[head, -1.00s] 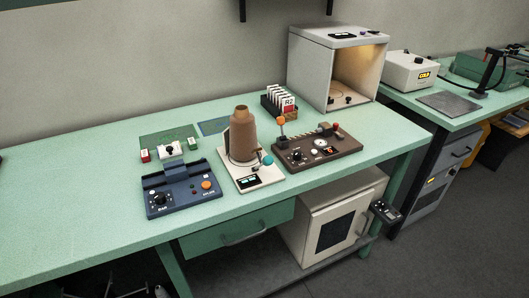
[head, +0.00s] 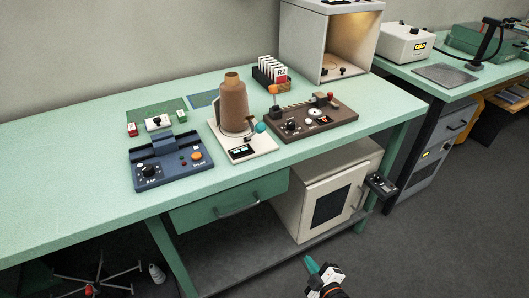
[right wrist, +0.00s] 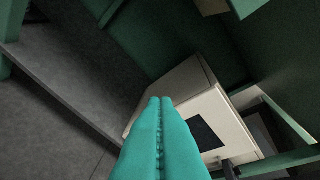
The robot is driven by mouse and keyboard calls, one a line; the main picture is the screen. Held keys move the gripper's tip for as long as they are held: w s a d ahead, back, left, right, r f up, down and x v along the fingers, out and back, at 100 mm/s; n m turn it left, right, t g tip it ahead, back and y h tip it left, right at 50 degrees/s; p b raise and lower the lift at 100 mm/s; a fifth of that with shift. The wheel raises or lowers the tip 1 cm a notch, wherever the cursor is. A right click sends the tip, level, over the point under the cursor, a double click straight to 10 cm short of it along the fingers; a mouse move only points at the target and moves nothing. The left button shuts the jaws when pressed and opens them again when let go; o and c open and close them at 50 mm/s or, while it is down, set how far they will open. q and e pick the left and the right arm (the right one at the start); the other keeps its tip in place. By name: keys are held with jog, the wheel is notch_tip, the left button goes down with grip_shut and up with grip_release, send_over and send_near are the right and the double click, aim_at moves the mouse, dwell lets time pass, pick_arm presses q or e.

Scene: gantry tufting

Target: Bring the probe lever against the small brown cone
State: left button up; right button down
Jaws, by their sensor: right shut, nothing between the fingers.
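The brown cone (head: 233,104) stands upright on a white device (head: 243,150) with a dark display, on the green bench. A lever with a teal ball knob (head: 260,127) stands at the cone's right side. Whether any part of the lever touches the cone is too small to tell. My right gripper (head: 312,264) has teal fingers and is low in front of the bench, well below and apart from the device. Its fingers also show in the right wrist view (right wrist: 160,102), shut together with nothing between them. My left gripper is not in view.
A blue device (head: 170,164) stands left of the cone and a brown device (head: 312,119) with knobs and a gauge stands right. A card rack (head: 271,73) is behind. The bench's front edge, green drawer (head: 231,199) and white cabinet (head: 322,196) lie near my right gripper.

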jog(key=w+a+r+n+t+y+b, duration=0.15)
jog(key=a+r+n+y, duration=0.45)
jog(key=r, duration=0.9)
jog(key=a+r+n+t+y+b, duration=0.1)
jog(key=a+r+n+t+y, duration=0.35)
jog(key=r, duration=1.05)
pick_arm(q)
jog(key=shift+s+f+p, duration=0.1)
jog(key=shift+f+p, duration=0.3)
jog(key=shift+p, duration=0.85)
pick_arm(e)
jog(key=w+a+r+n+g, duration=0.1)
jog(key=w+a+r+n, duration=0.1)
jog(key=w+r, duration=0.4)
jog(key=shift+w+a+r+n, duration=0.15)
jog(key=shift+w+a+n, duration=0.3)
jog(key=shift+w, duration=1.55)
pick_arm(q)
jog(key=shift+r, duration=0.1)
pick_arm(e)
jog(key=shift+r, duration=0.1)
